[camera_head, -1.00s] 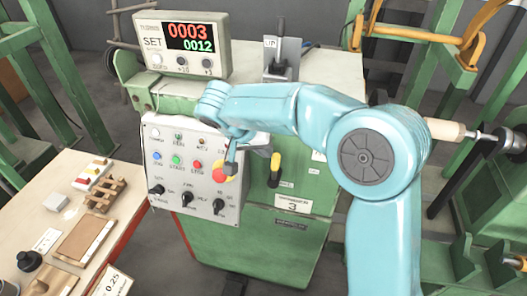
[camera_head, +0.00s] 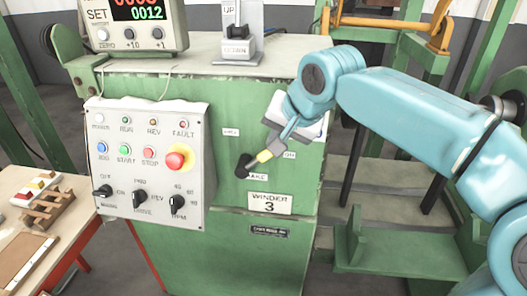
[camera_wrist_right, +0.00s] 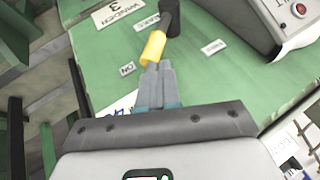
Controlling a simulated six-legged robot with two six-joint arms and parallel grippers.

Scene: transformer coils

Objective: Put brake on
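The brake lever, a black arm with a yellow grip (camera_head: 264,157), is on the green front of the winder. In the head view its grip points right and slightly up, toward the ON label (camera_head: 289,154). The lever also shows in the right wrist view (camera_wrist_right: 154,47). My right gripper (camera_head: 280,146) is at the outer end of the yellow grip. In the wrist view its fingers (camera_wrist_right: 156,68) are together, with their tips against or just at the grip's end. I see no lever part between them. My left gripper is not in view.
A grey control panel (camera_head: 150,190) with a red and yellow stop button (camera_head: 180,159) is left of the lever. A digital counter (camera_head: 140,25) and an UP/DOWN lever unit (camera_head: 239,40) stand on top. A bench (camera_head: 20,215) with small wooden parts is at far left.

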